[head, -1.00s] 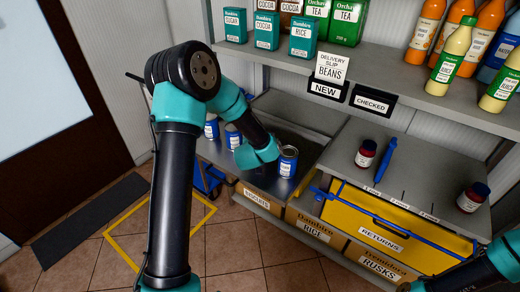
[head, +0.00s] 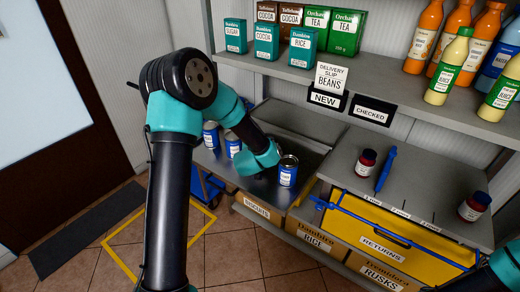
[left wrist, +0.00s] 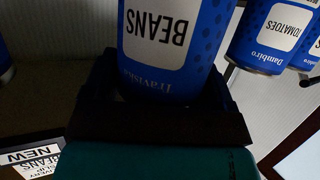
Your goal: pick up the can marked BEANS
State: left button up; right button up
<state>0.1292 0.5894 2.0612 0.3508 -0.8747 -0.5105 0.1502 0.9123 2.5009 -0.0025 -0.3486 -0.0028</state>
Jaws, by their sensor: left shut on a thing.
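The can marked BEANS (left wrist: 165,45) is blue with a white label and fills the top middle of the left wrist view, upside down there. In the head view the can (head: 288,172) stands upright over the dark metal tray (head: 310,150) on the left of the counter. My left gripper (left wrist: 165,100) is shut on this can; in the head view the teal wrist is just left of it. I cannot tell whether the can's base touches the tray. My right arm shows at the lower right corner of the head view, but its gripper is out of view.
A can marked TOMATOES (left wrist: 270,30) is close by; blue cans (head: 211,134) (head: 233,143) stand left of my gripper. A dark red-brown jar (head: 366,163) and blue pen-like object (head: 386,170) are to the right. The upper shelf (head: 400,95) with signs overhangs the back.

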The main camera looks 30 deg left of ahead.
pick_arm(q)
notch_tip(320, 180, up, 2)
jog(key=shift+r, duration=0.15)
jog(key=s+d+r, duration=0.1)
jog(key=s+d, duration=0.7)
jog(key=s, duration=0.5)
jog(key=shift+s+d, duration=0.15)
jog(key=shift+s, duration=0.2)
